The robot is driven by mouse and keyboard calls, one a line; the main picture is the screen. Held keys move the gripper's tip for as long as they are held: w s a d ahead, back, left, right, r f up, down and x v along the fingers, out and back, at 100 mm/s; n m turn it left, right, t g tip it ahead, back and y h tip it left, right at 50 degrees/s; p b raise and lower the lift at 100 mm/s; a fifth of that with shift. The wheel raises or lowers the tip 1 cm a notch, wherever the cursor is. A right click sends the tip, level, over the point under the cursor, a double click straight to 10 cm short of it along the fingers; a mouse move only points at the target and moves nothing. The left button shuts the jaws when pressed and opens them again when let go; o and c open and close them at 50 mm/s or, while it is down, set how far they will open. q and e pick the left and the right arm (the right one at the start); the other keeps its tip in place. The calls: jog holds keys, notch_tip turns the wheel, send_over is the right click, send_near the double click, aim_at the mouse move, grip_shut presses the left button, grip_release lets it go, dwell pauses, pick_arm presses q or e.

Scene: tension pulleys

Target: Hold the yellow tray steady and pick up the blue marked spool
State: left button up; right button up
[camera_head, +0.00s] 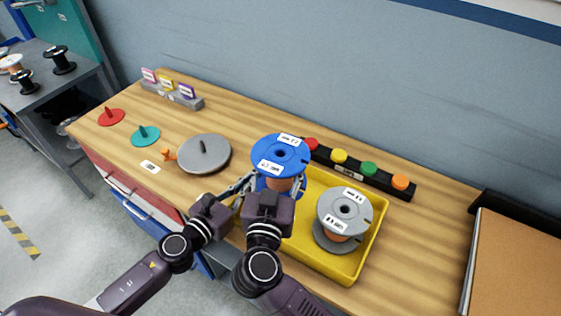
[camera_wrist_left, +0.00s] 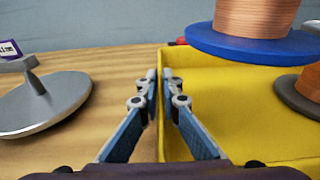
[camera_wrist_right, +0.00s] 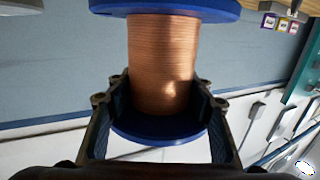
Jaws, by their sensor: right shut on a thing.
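The blue spool (camera_head: 280,154), with white labels on its flange and copper wire on its core, is upright above the left part of the yellow tray (camera_head: 374,236). My right gripper (camera_wrist_right: 158,88) is shut around its copper core, between the two blue flanges. In the left wrist view the lower blue flange (camera_wrist_left: 250,45) hangs clear of the tray floor. My left gripper (camera_wrist_left: 160,90) has its fingers on either side of the tray's left wall, shut on it. A grey spool (camera_head: 344,206) with copper wire stands in the right part of the tray.
A black bar (camera_head: 372,179) with coloured knobs lies behind the tray. A grey disc with a peg (camera_head: 203,154) lies left of it, with teal (camera_head: 145,136) and red (camera_head: 111,117) discs beyond. A brown board (camera_head: 515,260) is at the right.

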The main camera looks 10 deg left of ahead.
pick_arm(q)
jog(key=o, duration=0.5)
jog(key=shift+c, duration=0.2)
jog(key=shift+s, duration=0.1)
jog(key=v, duration=1.1)
jog(key=shift+s+a, duration=0.3)
jog(key=shift+s+f, duration=0.1)
